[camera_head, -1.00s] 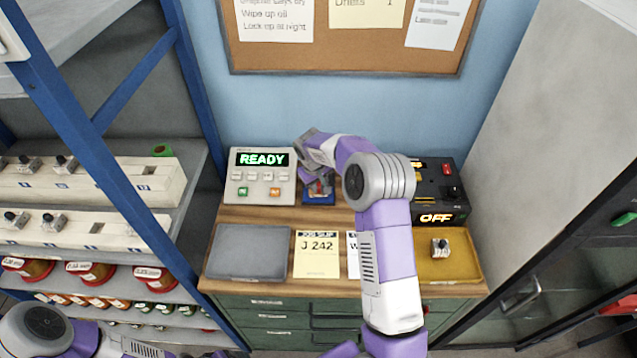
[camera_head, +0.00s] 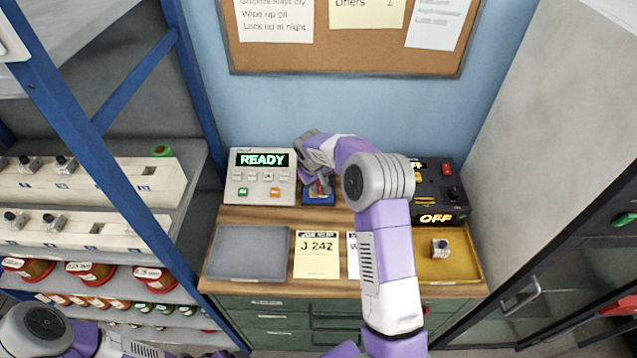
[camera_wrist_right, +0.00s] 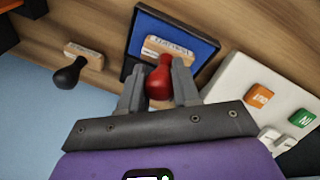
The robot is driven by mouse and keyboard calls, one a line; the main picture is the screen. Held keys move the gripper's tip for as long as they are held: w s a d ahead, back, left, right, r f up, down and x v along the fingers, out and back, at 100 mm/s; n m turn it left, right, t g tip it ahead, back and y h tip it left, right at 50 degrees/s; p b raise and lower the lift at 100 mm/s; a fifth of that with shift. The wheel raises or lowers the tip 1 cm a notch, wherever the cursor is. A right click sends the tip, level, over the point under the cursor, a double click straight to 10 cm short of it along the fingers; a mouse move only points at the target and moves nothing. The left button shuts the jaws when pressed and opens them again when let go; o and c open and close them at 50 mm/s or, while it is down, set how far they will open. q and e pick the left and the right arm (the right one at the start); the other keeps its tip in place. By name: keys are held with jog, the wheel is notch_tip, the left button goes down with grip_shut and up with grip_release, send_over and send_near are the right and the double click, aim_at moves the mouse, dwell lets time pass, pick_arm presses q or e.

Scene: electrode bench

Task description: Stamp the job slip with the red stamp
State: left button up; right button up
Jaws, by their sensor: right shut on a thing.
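The job slip (camera_head: 317,256) is a yellow card marked "J 242", lying flat on the wooden bench top near its front edge. The red stamp (camera_wrist_right: 160,80) has a red knob handle and a pale labelled head. My right gripper (camera_wrist_right: 158,85) is shut on the red handle, one finger on each side. The stamp's head is over the blue ink pad (camera_wrist_right: 197,50) in its dark case; I cannot tell whether it touches the pad. In the head view my right gripper (camera_head: 318,172) hides most of the stamp. My left gripper is not in view; only part of my left arm shows.
A black-handled stamp (camera_wrist_right: 70,75) stands beside the pad. The panel reading READY (camera_head: 262,177) is left of the pad, and a dark box reading OFF (camera_head: 436,190) is right. A grey tray (camera_head: 248,252) and a yellow tray (camera_head: 450,268) flank the slips. A second slip (camera_head: 352,258) is partly hidden by my arm.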

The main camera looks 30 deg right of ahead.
jog(key=shift+w+d+p+v, duration=0.2)
jog(key=shift+p+v, duration=0.5)
jog(key=shift+v, duration=0.45)
jog(key=shift+w+d+p+v, duration=0.1)
jog(key=shift+d+p+v, duration=0.15)
jog(key=shift+p+v, duration=0.65)
jog(key=shift+w+d+p+v, duration=0.2)
jog(key=shift+p+v, duration=0.25)
jog(key=shift+v, duration=0.9)
jog(key=shift+r, duration=0.15)
